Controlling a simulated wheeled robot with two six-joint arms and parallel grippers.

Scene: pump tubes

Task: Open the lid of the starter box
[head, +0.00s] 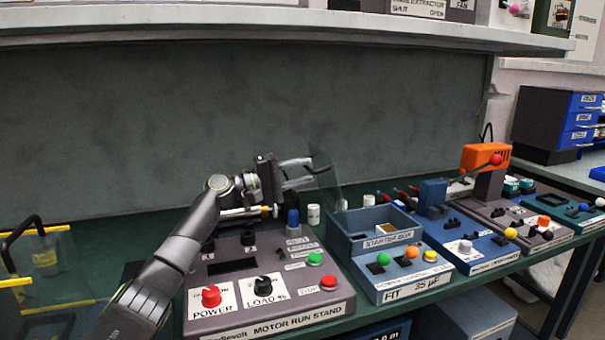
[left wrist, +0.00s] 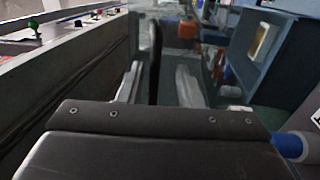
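The starter box (head: 390,276) is a blue-grey box on the bench, with a labelled front and coloured buttons. Its compartment is uncovered and shows a light item inside. Its clear, greyish lid (head: 326,178) stands steeply raised at the compartment's left side. My left gripper (head: 304,174) is beside the raised lid, on its left, with its fingers apart. In the left wrist view, a dark upright bar (left wrist: 155,62), perhaps the lid's handle, shows between the open fingers (left wrist: 160,86). I cannot tell whether they touch it. The box shows at the right there. My right gripper is not in view.
The motor run stand (head: 232,270) with red and green buttons lies under my left arm. A blue panel (head: 462,248) and an orange-topped device (head: 486,158) stand to the right. A clear yellow-edged container (head: 50,270) is at the left. A shelf (head: 250,28) runs above.

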